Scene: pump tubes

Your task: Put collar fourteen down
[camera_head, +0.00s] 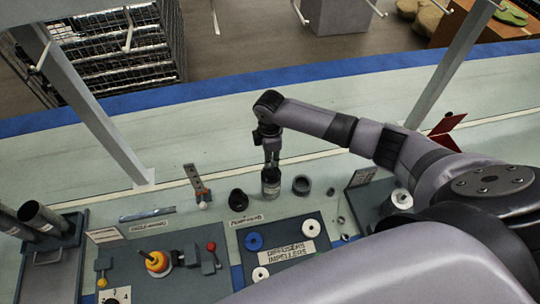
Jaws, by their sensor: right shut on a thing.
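My right gripper (271,162) points down over the far part of the work area. It is shut on a dark cylindrical collar (271,184) with a pale band around it. The collar is upright, and I cannot tell whether its base touches the table. A number on it is too small to read. A black collar (238,199) stands to its left and another dark ring-shaped collar (301,186) to its right, both apart from it. My left gripper is not in view.
A dark mat (318,262) labelled diffusers and impellers holds blue and white discs nearer me. Left are an orange-topped fixture (156,263) and two grey tubes (40,218) in a stand. An upright bracket (197,184) stands left of the collars. The table behind is clear.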

